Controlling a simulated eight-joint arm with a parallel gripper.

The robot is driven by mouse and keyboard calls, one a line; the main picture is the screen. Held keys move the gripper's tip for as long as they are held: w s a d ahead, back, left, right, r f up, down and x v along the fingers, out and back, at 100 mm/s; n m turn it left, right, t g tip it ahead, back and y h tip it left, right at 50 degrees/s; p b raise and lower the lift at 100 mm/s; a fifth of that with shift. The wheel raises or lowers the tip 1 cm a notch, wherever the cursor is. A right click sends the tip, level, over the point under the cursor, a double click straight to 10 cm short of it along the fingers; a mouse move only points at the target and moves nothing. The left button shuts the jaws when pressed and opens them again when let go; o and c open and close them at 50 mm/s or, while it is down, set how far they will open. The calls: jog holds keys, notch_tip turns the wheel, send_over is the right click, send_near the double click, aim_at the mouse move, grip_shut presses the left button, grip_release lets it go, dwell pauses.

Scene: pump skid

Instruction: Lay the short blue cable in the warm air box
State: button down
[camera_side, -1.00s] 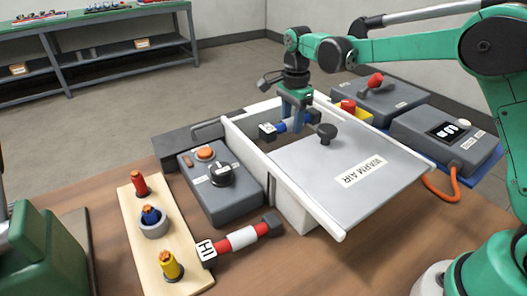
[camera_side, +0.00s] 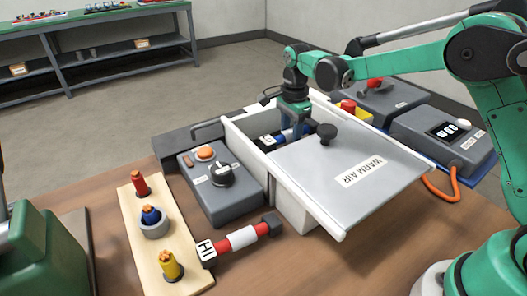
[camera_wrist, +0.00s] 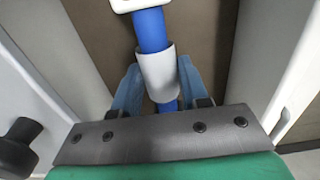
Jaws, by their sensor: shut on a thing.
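In the wrist view the blue cable (camera_wrist: 150,32) runs away from my gripper (camera_wrist: 158,95), with the fingers on either side of the white sleeve. The brown floor of the box shows beneath. I cannot tell whether the cable touches it. The grey lid (camera_side: 335,165), marked WARM AIR, with a dark knob, covers the front part of the box.
A red-and-white cable (camera_side: 242,238) lies left of the box. A grey switch box (camera_side: 222,187) and a wooden board (camera_side: 150,235) with red, blue and yellow pegs stand further left. Grey units (camera_side: 445,140) stand on the right. The box walls are close around my gripper.

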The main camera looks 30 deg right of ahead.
jog(key=shift+f, duration=1)
jog(key=shift+f, duration=0.15)
jog(key=shift+c, duration=1.8)
grip_release()
jog(key=shift+r, duration=2.85)
